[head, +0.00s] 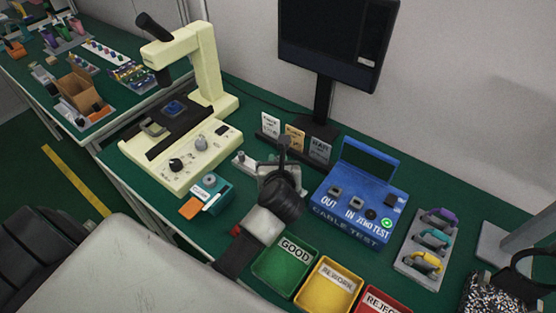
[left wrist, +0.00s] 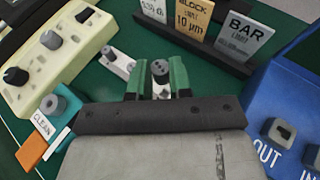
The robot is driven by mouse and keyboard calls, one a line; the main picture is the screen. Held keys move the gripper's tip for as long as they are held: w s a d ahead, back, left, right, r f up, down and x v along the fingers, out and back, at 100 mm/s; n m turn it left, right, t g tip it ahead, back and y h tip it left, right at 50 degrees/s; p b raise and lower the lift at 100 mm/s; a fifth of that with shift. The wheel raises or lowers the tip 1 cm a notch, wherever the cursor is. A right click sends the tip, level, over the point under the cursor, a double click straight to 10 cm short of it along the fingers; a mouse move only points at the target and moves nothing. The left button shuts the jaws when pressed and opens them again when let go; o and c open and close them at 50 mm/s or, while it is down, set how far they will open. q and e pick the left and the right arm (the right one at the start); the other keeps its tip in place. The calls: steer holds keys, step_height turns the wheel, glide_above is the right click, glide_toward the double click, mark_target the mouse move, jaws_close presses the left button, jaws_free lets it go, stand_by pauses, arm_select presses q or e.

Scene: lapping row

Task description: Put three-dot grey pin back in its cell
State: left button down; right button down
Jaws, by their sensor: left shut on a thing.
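The grey pin (left wrist: 160,71) stands between the two green fingers of my left gripper (left wrist: 158,78) in the left wrist view. Small dark dots show on its top, too small to count surely. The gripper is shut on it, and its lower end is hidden. In the head view my left gripper (head: 282,166) is over the bench, left of the blue cable tester. A pale grey holder (left wrist: 118,63) with a grey knob-like pin on it lies behind and left of the fingers; it also shows in the head view (head: 241,161). Its cells are mostly hidden by my gripper.
A blue cable tester (head: 352,205) stands close on the right. The green GOOD tray (head: 284,265) and yellow REWORK tray (head: 329,285) lie in front. A teal CLEAN block (head: 216,198) and cream microscope (head: 205,85) are left. Label cards (head: 295,139) stand behind.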

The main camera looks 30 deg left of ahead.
arm_select(q)
step_height(320, 180, down, 3)
steer(key=shift+f+b, duration=0.1)
steer(key=shift+b, duration=0.8)
steer(key=shift+f+b, duration=0.35)
steer(key=shift+f, duration=0.25)
steer(key=shift+p, duration=0.55)
stand_by(0.4)
steer(key=shift+f+b, duration=0.95)
steer(key=shift+f, duration=0.3)
steer(key=c, duration=1)
jaws_free()
steer(key=shift+o, duration=0.2)
